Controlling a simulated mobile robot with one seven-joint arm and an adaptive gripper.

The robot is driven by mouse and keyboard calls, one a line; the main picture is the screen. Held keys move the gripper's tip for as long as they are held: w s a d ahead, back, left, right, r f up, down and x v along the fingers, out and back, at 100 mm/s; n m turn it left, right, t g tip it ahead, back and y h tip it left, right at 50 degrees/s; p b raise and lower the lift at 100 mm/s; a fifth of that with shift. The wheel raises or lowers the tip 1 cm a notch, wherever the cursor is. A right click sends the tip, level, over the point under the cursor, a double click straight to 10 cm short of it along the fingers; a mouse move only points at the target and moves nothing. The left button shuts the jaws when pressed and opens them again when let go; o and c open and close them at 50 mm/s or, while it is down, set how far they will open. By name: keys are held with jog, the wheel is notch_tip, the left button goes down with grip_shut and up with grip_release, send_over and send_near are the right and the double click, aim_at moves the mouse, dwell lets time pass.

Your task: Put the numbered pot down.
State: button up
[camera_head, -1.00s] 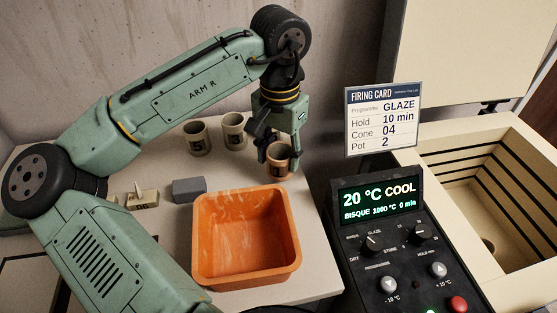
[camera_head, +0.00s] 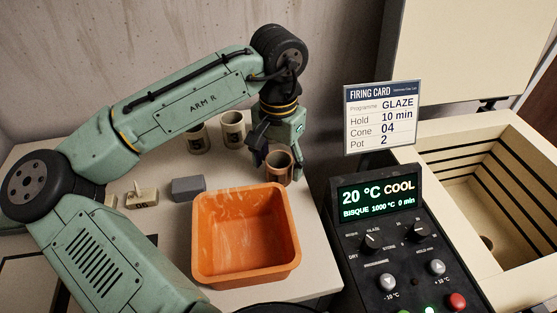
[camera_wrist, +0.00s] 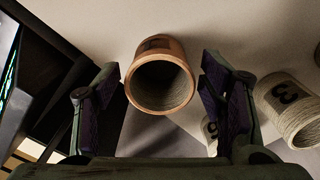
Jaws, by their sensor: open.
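The numbered pot is a small terracotta-brown cup (camera_head: 279,171) standing upright on the pale table behind the orange tub. Its mark is too small to read in the head view; in the wrist view the pot (camera_wrist: 160,88) shows its open mouth and a dark mark on its side. My gripper (camera_head: 277,154) is open, its fingers on either side of the pot's upper part. In the wrist view a gap shows between the pot and each finger, wider on the right; I see no finger contact.
The orange tub (camera_head: 244,275) stands just in front of the pot. The kiln controller (camera_head: 395,240) and open kiln (camera_head: 480,190) are to the right.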

jog(key=shift+r, duration=0.1)
notch_tip(320, 180, up, 12)
jog(key=shift+b, duration=0.4)
dwell(0.4)
